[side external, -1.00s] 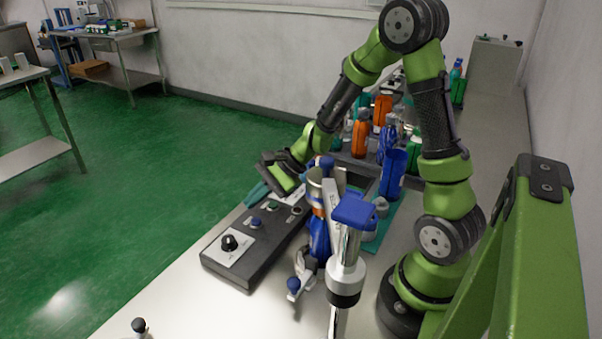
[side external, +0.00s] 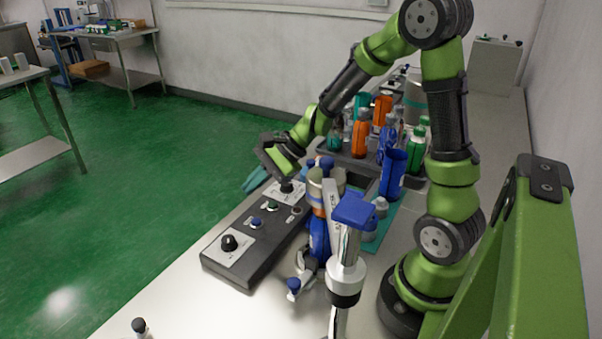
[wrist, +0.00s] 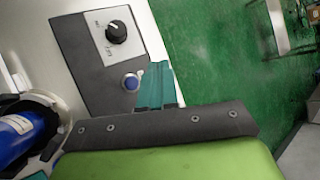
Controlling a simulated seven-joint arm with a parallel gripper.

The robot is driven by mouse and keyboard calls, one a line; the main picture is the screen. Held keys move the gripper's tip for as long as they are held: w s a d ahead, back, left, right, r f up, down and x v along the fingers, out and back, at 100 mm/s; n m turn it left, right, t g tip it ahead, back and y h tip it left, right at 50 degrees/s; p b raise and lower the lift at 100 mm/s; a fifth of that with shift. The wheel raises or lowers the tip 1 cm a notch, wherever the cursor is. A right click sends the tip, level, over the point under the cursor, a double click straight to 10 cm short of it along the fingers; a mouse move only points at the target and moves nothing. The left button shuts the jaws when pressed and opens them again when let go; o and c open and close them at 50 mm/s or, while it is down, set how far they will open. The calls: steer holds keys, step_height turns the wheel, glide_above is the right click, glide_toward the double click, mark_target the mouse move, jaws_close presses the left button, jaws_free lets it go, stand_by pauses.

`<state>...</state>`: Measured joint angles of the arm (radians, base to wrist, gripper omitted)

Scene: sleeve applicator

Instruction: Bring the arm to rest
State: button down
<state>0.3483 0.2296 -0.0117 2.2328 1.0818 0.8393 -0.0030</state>
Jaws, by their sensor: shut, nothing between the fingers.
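My gripper (side external: 254,180) has teal fingers and hangs over the far end of the dark control box (side external: 242,266), near the bench's left edge. The fingers are shut and hold nothing. In the wrist view my gripper (wrist: 157,82) shows as a closed teal pair, in front of the box's blue button (wrist: 131,82) and green floor. The sleeve applicator (side external: 342,235) stands right of the box, with a blue bottle (side external: 319,238) partly hidden in it. The bottle (wrist: 18,135) also shows at the left of the wrist view.
Behind the applicator, a dark tray (side external: 362,166) holds several bottles, orange, blue and green. An upright blue bottle (side external: 392,174) stands nearer. A green frame (side external: 520,255) rises at the right front. Open floor (side external: 150,175) lies left of the bench.

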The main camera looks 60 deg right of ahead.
mark_target(257, 217)
steer(key=shift+f, duration=1.5)
step_height(257, 217, up, 6)
steer(key=shift+r, duration=0.25)
steer(key=shift+f, duration=0.1)
